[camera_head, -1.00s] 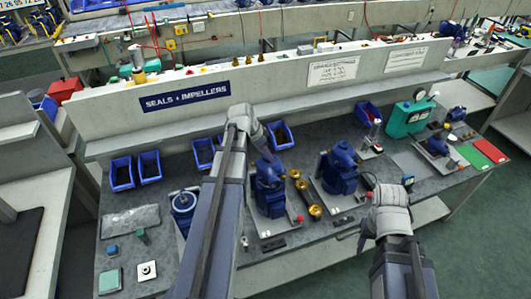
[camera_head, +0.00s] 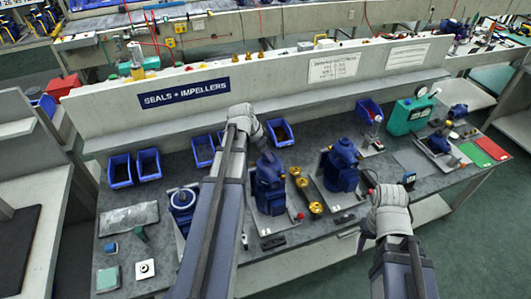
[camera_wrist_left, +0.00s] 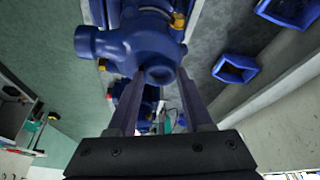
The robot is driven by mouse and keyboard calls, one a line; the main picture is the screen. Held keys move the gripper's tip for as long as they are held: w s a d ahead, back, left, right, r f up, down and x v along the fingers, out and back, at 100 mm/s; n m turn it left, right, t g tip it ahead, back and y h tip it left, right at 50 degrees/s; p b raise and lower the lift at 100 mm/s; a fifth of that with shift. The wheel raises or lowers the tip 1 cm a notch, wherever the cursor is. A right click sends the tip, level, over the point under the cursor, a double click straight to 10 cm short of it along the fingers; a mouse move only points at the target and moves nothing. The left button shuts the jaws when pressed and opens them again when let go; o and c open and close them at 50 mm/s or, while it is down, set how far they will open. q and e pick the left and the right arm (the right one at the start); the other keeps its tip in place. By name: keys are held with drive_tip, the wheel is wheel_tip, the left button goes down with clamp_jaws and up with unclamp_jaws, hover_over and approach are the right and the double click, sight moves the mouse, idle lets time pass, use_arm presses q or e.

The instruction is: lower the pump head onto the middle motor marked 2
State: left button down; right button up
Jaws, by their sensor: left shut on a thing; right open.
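The blue pump head (camera_head: 268,164) is held by my left gripper (camera_head: 264,143), which is shut on it. In the left wrist view the pump head (camera_wrist_left: 145,45) fills the space between the two fingers. In the head view it is over the middle motor (camera_head: 270,201); I cannot tell whether they touch. The motor's mark is not readable, and my gripper and the pump head hide its top. My right gripper (camera_head: 388,187) is open and empty, at the front right of the bench.
A left motor unit (camera_head: 183,199) with a round top and a right blue pump unit (camera_head: 341,167) flank the middle one. Brass parts (camera_head: 308,196) lie between the middle and right units. Blue bins (camera_head: 148,164) stand along the back. A green case (camera_head: 409,114) is at the right.

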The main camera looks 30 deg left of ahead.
use_arm(q)
drive_tip(key=shift+f+b, duration=1.1)
drive_tip(key=shift+f, duration=0.05)
drive_tip(key=shift+c, duration=1.2)
unclamp_jaws()
drive_tip(key=shift+o, duration=0.3)
drive_tip(key=shift+o, duration=0.9)
drive_tip(key=shift+r, duration=0.1)
wheel_tip(320, 180, up, 9)
drive_tip(key=p, duration=0.9)
